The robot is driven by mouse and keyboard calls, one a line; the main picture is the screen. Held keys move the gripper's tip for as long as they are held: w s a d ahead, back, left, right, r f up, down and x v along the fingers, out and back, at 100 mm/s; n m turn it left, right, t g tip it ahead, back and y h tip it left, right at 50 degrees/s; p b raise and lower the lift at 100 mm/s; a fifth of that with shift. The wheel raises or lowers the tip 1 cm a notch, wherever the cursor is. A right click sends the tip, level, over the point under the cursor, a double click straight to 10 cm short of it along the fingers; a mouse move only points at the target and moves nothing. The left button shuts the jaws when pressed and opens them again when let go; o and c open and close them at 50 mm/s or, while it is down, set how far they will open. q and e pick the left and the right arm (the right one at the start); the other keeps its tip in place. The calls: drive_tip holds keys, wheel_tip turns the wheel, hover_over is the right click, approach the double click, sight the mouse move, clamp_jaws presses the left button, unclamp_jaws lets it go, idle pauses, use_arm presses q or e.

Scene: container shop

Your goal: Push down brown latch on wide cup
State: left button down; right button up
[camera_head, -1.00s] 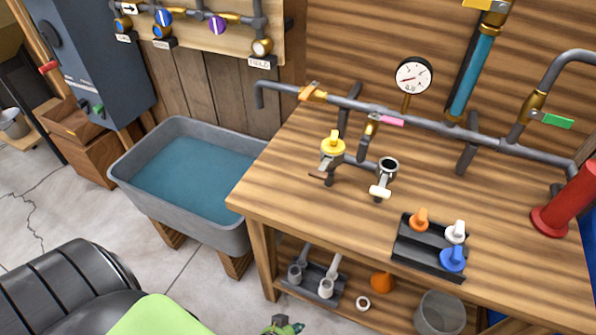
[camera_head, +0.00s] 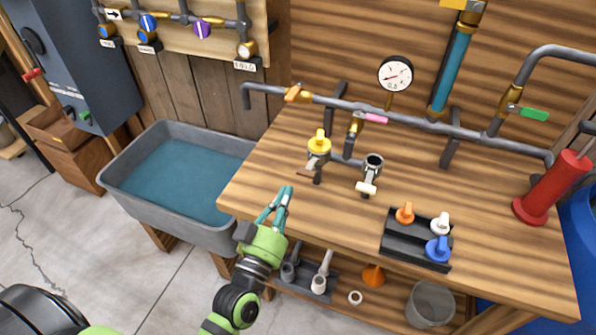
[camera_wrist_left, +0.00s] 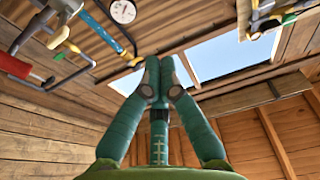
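A cup fitting with a yellow top (camera_head: 319,143) stands on the workbench. A small brown latch (camera_head: 308,175) sticks out low on its left side. Beside it, to the right, is an open-topped cup (camera_head: 374,162) with a white latch (camera_head: 366,187). My left gripper (camera_head: 284,190) is at the front left edge of the bench, in front of the brown latch and apart from it. Its green fingers are together and hold nothing; the left wrist view also shows the fingertips (camera_wrist_left: 159,72) meeting. My right gripper is out of view.
Grey pipes with a gauge (camera_head: 395,75) run behind the cups. A black holder (camera_head: 400,250) with orange, white and blue knobs lies at right front. A red cylinder (camera_head: 549,190) stands farther right. A water-filled tub (camera_head: 125,160) stands left of the bench.

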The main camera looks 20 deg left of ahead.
use_arm(q)
wheel_tip(320, 180, up, 2)
drive_tip(key=p, duration=0.3)
hover_over(303, 176)
drive_tip(key=shift+s+f, duration=0.3)
drive_tip(key=shift+f, duration=0.7)
drive_tip(key=shift+s+f, duration=0.25)
drive_tip(key=shift+f, duration=0.75)
drive_tip(key=shift+b, duration=0.35)
drive_tip(key=f+b, duration=0.1)
drive_tip(key=b, duration=0.1)
drive_tip(key=f+t+b, duration=0.1)
drive_tip(key=b, duration=0.2)
drive_tip(key=shift+s+f+t+b, duration=0.15)
drive_tip(key=shift+s+t+b, duration=0.05)
drive_tip(key=shift+t+b, duration=0.1)
drive_tip(key=shift+f, duration=0.55)
